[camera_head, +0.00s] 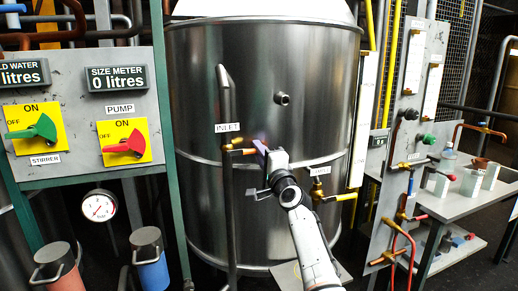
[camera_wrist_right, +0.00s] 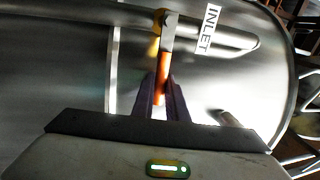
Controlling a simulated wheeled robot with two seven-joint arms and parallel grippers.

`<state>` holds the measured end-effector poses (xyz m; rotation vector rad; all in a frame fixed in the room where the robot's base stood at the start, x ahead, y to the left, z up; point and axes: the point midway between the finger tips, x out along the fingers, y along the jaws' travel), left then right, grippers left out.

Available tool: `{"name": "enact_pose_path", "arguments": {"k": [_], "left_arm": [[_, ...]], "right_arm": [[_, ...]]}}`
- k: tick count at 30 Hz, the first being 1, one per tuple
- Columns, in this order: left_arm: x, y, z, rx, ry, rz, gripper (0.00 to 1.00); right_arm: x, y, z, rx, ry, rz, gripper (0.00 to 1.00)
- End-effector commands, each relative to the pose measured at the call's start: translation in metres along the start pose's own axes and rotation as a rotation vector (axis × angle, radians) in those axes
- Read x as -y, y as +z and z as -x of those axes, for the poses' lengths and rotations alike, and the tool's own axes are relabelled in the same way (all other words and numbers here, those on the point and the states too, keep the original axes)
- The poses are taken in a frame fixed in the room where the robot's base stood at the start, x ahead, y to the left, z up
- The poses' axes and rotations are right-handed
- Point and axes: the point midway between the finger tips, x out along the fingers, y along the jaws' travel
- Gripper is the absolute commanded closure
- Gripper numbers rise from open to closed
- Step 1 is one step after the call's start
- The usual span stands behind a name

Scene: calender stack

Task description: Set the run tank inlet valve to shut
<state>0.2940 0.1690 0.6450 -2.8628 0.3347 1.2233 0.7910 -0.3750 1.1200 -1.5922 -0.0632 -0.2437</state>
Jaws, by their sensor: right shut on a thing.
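The run tank (camera_head: 300,80) is a large shiny steel vessel in the middle of the head view. The inlet valve sits on a dark upright pipe at its front, below the INLET label (camera_head: 228,127), also seen in the right wrist view (camera_wrist_right: 209,28). Its lever (camera_head: 243,151), grey metal with an orange sleeve in the wrist view (camera_wrist_right: 163,68), points sideways from the pipe, to the right in the head view. My right gripper (camera_head: 262,148) is shut on the lever's orange end, its dark fingers (camera_wrist_right: 161,97) either side. My left gripper is out of view.
A control panel (camera_head: 80,110) with green and red switches and two 0 litres meters stands at left. Another valve (camera_head: 318,190) is just right of my right gripper. A grey board with pipes (camera_head: 400,170) and a bench (camera_head: 455,205) are at right.

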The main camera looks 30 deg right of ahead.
Motion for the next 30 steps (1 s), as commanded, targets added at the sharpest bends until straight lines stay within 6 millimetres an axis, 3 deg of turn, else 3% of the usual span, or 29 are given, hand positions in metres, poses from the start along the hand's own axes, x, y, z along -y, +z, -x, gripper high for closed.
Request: {"name": "enact_pose_path", "arguments": {"k": [15,16,19,30], "left_arm": [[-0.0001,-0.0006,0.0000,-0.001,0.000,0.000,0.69],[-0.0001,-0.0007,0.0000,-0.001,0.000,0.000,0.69],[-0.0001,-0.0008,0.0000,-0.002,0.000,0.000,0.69],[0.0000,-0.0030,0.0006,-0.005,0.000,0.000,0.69]], "right_arm": [[-0.0019,0.0012,0.0002,-0.002,0.001,-0.022,1.00],[-0.0019,0.0012,0.0002,-0.002,0.001,-0.022,0.82],[-0.0019,0.0010,0.0002,-0.002,0.001,-0.021,0.68],[-0.0010,0.0009,0.0038,-0.002,-0.001,-0.017,0.68]]}}
